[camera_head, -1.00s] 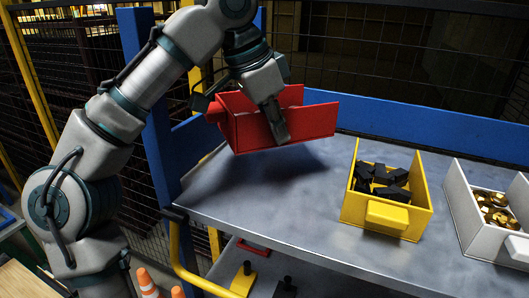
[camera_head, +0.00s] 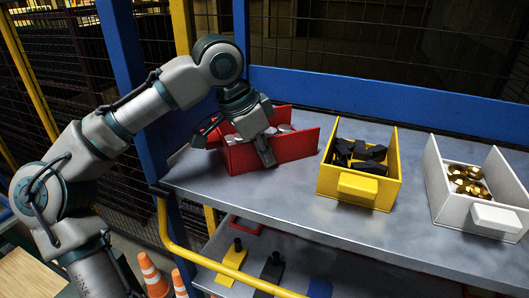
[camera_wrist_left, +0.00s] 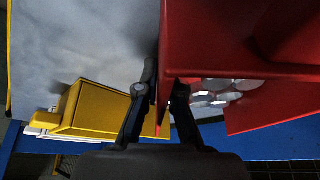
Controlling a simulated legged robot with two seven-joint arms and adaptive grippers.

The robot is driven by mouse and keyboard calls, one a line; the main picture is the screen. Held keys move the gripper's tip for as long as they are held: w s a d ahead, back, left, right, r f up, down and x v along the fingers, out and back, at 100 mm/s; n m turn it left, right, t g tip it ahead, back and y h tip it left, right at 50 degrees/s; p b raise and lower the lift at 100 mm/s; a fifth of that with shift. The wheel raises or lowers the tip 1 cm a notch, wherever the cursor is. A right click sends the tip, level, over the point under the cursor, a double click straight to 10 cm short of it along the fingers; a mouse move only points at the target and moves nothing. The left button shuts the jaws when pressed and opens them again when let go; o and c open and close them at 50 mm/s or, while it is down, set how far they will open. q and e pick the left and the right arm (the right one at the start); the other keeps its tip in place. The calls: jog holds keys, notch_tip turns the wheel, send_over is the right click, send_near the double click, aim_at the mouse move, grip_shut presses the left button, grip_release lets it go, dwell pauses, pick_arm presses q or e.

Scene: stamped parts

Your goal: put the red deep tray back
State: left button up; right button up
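The red deep tray (camera_head: 297,147) is at the left end of the grey shelf top and holds several silvery round parts. In the head view it looks down on or very close to the shelf; I cannot tell whether it touches. My left gripper (camera_head: 267,158) is over its near wall. In the left wrist view the fingers of the left gripper (camera_wrist_left: 160,105) lie on either side of a wall of the red tray (camera_wrist_left: 205,30), shut on it. My right gripper is not in view.
A yellow tray (camera_head: 328,178) with black parts stands to the right of the red tray. A white tray (camera_head: 441,198) with gold parts stands further right. A blue rail (camera_head: 380,103) runs along the back. A yellow tube (camera_head: 163,235) rises at the shelf's left front.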

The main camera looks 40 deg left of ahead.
pick_arm(q)
jog(key=o, duration=0.4)
jog(key=shift+w+d, duration=0.2)
jog(key=shift+d, duration=0.15)
jog(key=shift+c, duration=0.2)
jog(key=shift+w+d+r, duration=0.1)
jog(key=shift+d, duration=0.25)
jog(key=v, duration=0.3)
jog(key=a+v, duration=0.1)
jog(key=v, duration=0.2)
jog(key=shift+a+r, duration=0.15)
jog(key=shift+a, duration=0.05)
jog(key=v, duration=0.3)
jog(key=d+v, duration=0.1)
jog(key=v, duration=0.1)
jog(key=shift+s+d+r, duration=0.15)
jog(key=shift+s+r, duration=0.15)
jog(key=shift+r, duration=0.15)
jog(key=shift+a+f, duration=0.15)
jog(key=shift+a, duration=0.45)
